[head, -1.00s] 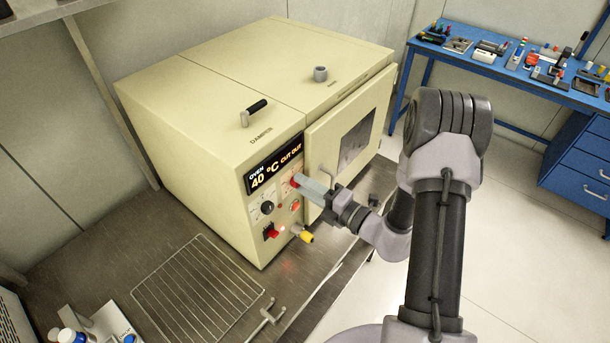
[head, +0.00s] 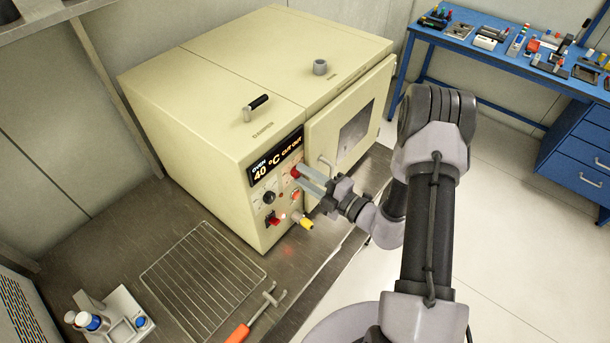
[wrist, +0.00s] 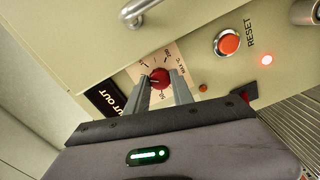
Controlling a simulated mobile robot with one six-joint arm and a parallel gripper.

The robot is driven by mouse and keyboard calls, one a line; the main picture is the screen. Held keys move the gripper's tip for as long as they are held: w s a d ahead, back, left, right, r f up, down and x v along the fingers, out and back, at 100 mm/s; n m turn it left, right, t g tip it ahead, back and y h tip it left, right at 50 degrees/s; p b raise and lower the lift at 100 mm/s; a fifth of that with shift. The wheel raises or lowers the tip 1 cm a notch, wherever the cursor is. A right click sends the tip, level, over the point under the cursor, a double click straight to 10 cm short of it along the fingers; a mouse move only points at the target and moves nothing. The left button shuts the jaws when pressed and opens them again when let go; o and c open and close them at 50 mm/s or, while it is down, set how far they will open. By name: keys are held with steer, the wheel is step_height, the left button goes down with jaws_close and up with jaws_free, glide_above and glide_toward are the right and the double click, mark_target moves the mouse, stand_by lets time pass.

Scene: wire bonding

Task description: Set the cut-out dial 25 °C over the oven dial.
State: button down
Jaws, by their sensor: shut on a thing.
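The red cut-out dial (wrist: 159,78) sits on a pale scale plate beside the CUT OUT display. In the head view the red dial (head: 295,171) is partly hidden by my fingertips. My gripper (wrist: 162,84) is shut on this dial, one finger on each side; it also shows in the head view (head: 303,175). The black oven dial (head: 268,197) is on the same panel, left of and below the red dial. The display (head: 276,160) reads OVEN 40 °C and CUT OUT; I cannot read a cut-out value.
The oven door handle (head: 325,168) is close to my gripper. A red RESET button (wrist: 229,42) and a lit red lamp (wrist: 266,60) are beside the dial. A yellow-tipped fitting (head: 305,222) sticks out below. A wire rack (head: 203,280) lies on the bench.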

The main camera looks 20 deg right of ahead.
steer(key=c, duration=1.4)
jaws_free()
steer(key=shift+s+d, duration=0.1)
steer(key=v, duration=1.7)
steer(key=shift+s, duration=0.1)
